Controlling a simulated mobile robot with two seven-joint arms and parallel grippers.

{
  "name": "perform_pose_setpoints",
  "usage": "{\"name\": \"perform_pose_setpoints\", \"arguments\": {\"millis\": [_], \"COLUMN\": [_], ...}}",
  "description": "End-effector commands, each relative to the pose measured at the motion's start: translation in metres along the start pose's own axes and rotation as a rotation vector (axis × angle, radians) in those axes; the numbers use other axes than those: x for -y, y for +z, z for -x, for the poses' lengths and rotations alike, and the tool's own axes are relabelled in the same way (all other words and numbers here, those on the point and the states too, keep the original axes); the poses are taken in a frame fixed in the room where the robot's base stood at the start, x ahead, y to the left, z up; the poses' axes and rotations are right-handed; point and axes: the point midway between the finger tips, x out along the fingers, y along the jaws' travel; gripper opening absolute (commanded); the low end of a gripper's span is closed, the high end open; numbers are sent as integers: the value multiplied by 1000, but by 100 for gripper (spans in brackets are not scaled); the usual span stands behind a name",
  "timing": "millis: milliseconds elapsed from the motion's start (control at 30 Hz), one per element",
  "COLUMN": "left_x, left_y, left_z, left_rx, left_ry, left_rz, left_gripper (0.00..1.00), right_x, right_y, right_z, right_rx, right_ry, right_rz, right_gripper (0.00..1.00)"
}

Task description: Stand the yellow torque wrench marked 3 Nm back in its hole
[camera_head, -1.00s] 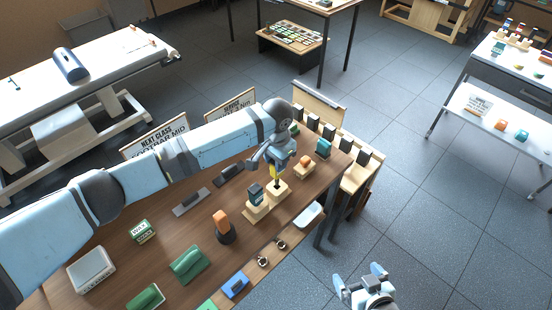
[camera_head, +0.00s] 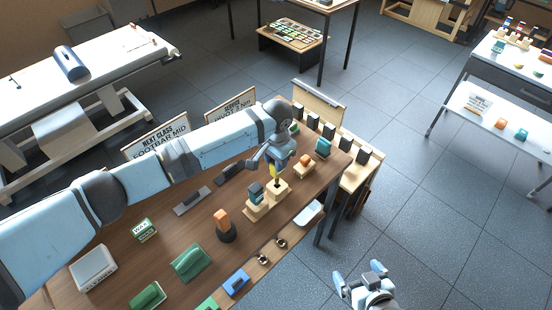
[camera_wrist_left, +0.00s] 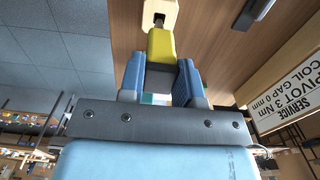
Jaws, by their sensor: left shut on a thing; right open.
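My left gripper (camera_head: 276,163) is shut on the yellow torque wrench (camera_head: 274,172), which points down over a pale wooden block (camera_head: 278,191) on the brown table. In the left wrist view the yellow handle (camera_wrist_left: 161,46) sits between the two blue fingers (camera_wrist_left: 158,82). The wrench's dark shaft meets the dark hole in the wooden block (camera_wrist_left: 171,9). I cannot tell how deep the shaft is in the hole. The 3 Nm mark is not readable on the wrench. My right gripper (camera_head: 374,275) is open and empty over the floor, right of the table.
Beside the wrench's block a dark teal-topped piece (camera_head: 256,193) stands on a wooden base. An orange piece (camera_head: 304,160) and a teal piece (camera_head: 323,147) are to the right. A service sign (camera_wrist_left: 290,95) stands nearby. An orange-topped item (camera_head: 222,218) stands nearer on the table.

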Motion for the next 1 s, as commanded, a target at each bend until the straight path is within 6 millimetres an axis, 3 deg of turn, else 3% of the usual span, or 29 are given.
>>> {"name": "perform_pose_setpoints", "arguments": {"millis": [1000], "left_x": [0], "left_y": [-1], "left_z": [-29], "left_rx": [-1], "left_ry": [0], "left_rz": [0], "left_gripper": [0], "right_x": [0], "right_y": [8], "right_z": [-6], "right_rx": [-1], "right_ry": [0], "right_rz": [0], "right_gripper": [100]}}
